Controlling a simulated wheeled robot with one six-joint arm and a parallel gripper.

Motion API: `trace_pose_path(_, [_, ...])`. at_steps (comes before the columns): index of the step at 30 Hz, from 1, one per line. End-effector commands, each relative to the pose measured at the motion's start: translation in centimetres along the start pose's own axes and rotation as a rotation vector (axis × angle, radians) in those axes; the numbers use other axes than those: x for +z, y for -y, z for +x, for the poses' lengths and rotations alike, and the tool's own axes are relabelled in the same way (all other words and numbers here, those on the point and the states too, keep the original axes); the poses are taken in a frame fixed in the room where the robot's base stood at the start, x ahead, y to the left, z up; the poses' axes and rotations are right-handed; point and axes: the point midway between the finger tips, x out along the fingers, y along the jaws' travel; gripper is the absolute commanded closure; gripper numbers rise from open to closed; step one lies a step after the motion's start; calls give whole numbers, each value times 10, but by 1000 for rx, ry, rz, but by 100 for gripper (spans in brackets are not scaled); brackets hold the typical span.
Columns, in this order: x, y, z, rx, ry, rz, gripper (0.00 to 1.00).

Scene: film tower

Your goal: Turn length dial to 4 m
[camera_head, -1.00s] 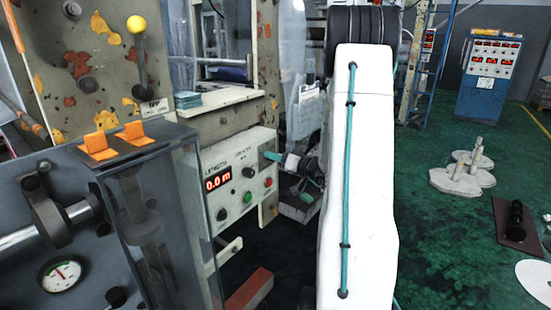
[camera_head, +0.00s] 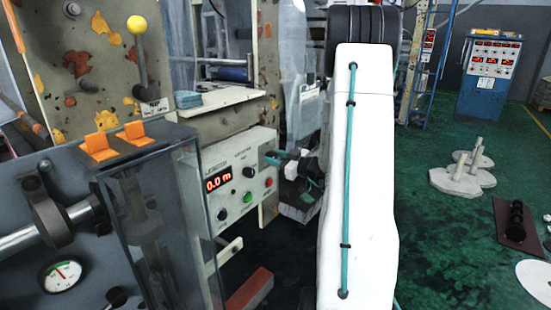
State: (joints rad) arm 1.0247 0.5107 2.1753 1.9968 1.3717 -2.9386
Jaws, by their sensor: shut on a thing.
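The cream control panel (camera_head: 236,160) faces me left of my arm. Its red display (camera_head: 217,180) reads 0.0 m. My gripper (camera_head: 270,157) reaches the panel's upper right from the right, its teal fingers shut on what appears to be the length dial. The fingers and wrist hide that dial, so its pointer cannot be seen. A black knob (camera_head: 248,172), a green button (camera_head: 248,197) and a red button (camera_head: 268,182) sit beside and below the fingers. Another black knob (camera_head: 222,214) is at the lower left.
A clear-walled guard box with orange latches (camera_head: 115,142) stands close on the left. A yellow-knobbed lever (camera_head: 137,25) rises behind it. A shelf (camera_head: 220,100) juts out above the panel. A red-brown block (camera_head: 250,290) lies below. Green floor (camera_head: 440,240) is open on the right.

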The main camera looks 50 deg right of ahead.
Motion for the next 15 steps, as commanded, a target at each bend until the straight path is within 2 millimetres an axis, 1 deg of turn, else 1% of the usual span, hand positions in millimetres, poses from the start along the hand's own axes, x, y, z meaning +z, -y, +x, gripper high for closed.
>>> trace_pose_path(6, [2,0,-1,1,4,-33,89])
trace_pose_path(15, [2,0,-1,1,4,-38,89])
